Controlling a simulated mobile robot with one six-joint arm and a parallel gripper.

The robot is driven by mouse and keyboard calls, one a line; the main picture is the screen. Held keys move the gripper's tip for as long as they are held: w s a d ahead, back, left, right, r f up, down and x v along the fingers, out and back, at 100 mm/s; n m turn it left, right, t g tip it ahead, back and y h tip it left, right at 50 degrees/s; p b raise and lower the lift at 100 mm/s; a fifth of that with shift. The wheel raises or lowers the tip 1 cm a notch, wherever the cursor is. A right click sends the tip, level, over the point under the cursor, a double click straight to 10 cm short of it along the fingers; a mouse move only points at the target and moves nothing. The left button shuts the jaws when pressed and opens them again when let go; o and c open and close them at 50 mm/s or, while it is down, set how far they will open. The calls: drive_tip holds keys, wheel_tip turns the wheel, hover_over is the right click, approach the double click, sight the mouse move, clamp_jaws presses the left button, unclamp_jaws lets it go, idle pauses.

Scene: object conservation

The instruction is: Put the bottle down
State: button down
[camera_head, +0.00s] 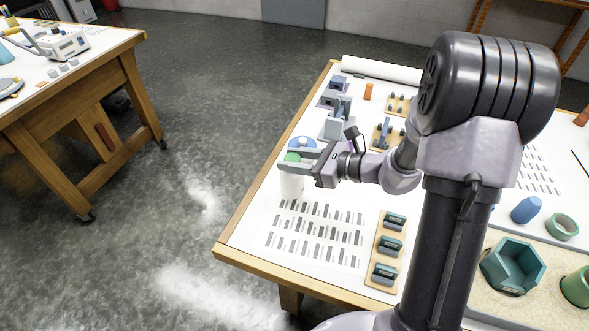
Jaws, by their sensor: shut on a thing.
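The bottle (291,186) is white with a green top, near the left edge of the table. My gripper (291,157) is shut on it near its top, with the fingers reaching in from the right. The bottle looks upright. Its lower end is over or on the white sheet just behind the printed rows; I cannot tell whether it touches the sheet. The fingers hide part of its upper end.
A blue and white round object (302,142) is just behind my gripper. Grey blocks (338,118) stand further back. A printed sheet (318,235) lies in front, beside a wooden rack (389,248) with dark stamp-like pieces. A teal hexagonal container (512,266) is at right.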

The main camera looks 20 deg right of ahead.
sight(292, 186)
wheel_tip(292, 186, down, 3)
drive_tip(key=shift+d+f+b, duration=0.1)
drive_tip(key=shift+f+b, duration=0.05)
drive_tip(key=shift+b, duration=0.35)
drive_tip(key=c, duration=1.3)
unclamp_jaws()
drive_tip(key=o, duration=0.4)
